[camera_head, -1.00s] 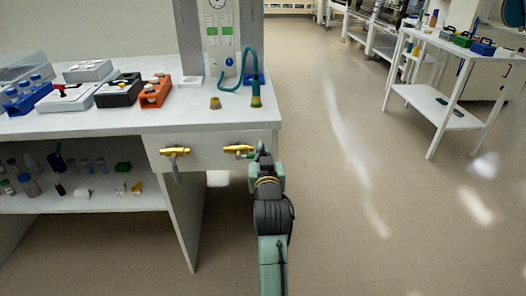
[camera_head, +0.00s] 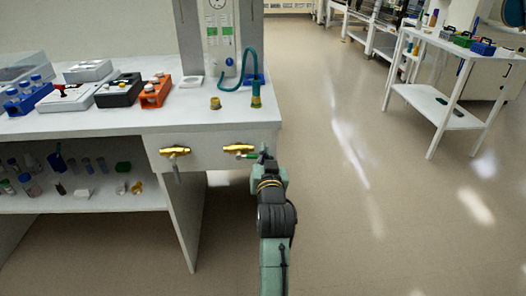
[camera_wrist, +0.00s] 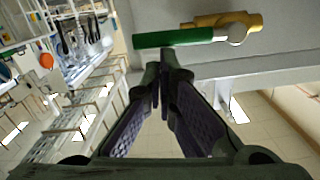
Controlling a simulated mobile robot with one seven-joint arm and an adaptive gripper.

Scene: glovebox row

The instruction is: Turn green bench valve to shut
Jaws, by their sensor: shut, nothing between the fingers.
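The green-handled valve has a brass body (camera_head: 238,149) on the bench's front panel, at its right end. Its green lever (camera_head: 247,156) points right, lying along the panel. In the wrist view the green lever (camera_wrist: 175,37) runs left from a round pivot beside the brass body (camera_wrist: 222,21). My gripper (camera_head: 265,154) is by the lever's free end in the head view. In the wrist view my gripper's (camera_wrist: 166,62) fingers are together and empty, with the tips just below the lever. I cannot tell whether they touch it.
A second brass valve (camera_head: 175,151) with a grey lever hanging down is to the left on the same panel. A hose (camera_head: 248,70) and brass fittings stand on the bench top (camera_head: 120,122). Open floor (camera_head: 335,200) lies to the right, before a white cart (camera_head: 450,110).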

